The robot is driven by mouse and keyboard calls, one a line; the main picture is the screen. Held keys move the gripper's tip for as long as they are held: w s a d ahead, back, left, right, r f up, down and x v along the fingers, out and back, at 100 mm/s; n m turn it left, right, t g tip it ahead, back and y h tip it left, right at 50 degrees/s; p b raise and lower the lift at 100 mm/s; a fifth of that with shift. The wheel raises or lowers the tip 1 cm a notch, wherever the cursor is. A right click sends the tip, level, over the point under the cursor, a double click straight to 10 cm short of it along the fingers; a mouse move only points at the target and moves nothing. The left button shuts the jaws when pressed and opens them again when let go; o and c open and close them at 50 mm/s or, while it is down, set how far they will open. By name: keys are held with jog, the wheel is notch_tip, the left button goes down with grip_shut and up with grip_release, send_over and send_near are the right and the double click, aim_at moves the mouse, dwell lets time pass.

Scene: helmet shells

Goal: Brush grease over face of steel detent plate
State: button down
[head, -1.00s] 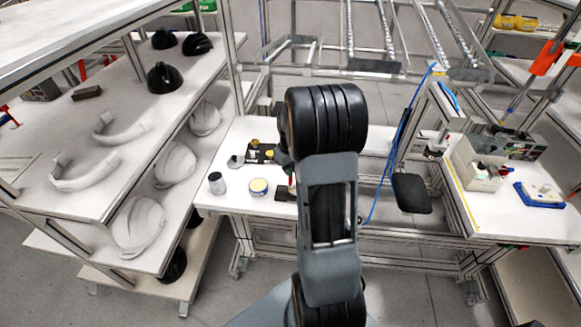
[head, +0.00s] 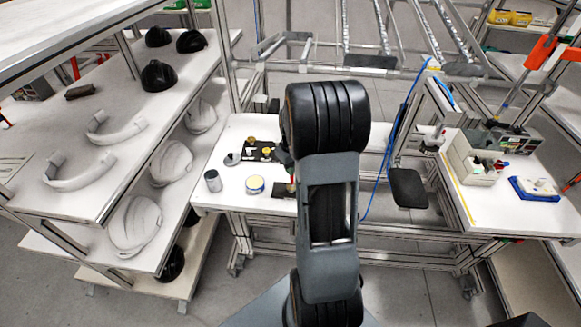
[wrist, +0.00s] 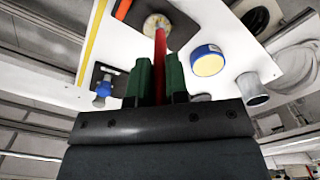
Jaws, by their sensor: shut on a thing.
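My gripper (wrist: 160,82) has green fingers shut on the red handle of a brush (wrist: 161,50). The brush's pale round end (wrist: 157,22) is over a dark flat plate (wrist: 185,25), which looks like the steel detent plate; I cannot tell whether they touch. In the head view the plate (head: 281,190) lies at the bench's front, partly behind my arm, and my gripper is mostly hidden. A blue-banded tub with yellowish contents (wrist: 208,62), likely the grease, stands beside the plate; it also shows in the head view (head: 255,185).
A grey metal cup (head: 213,181) stands left of the tub. A black mat (head: 262,151) with small parts lies behind. Shelving with helmet shells (head: 135,222) stands close on the left. A blue cable (head: 378,190) hangs right of my arm. The white bench (head: 235,205) is clear at its front left.

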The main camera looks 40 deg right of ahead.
jog(key=shift+s+d, duration=0.1)
jog(key=shift+d, duration=0.3)
jog(key=shift+d, duration=0.25)
jog(key=shift+w+d+r, duration=0.1)
jog(key=shift+w+d, duration=0.2)
jog(key=shift+w, duration=0.05)
jog(key=shift+w, duration=0.65)
jog(key=shift+w+a+f, duration=0.2)
jog(key=shift+w+a, duration=0.05)
jog(key=shift+w, duration=0.05)
jog(key=shift+a, duration=0.15)
jog(key=shift+w+a, duration=0.15)
jog(key=shift+a, duration=0.15)
jog(key=shift+a+r, duration=0.15)
jog(key=shift+a, duration=0.1)
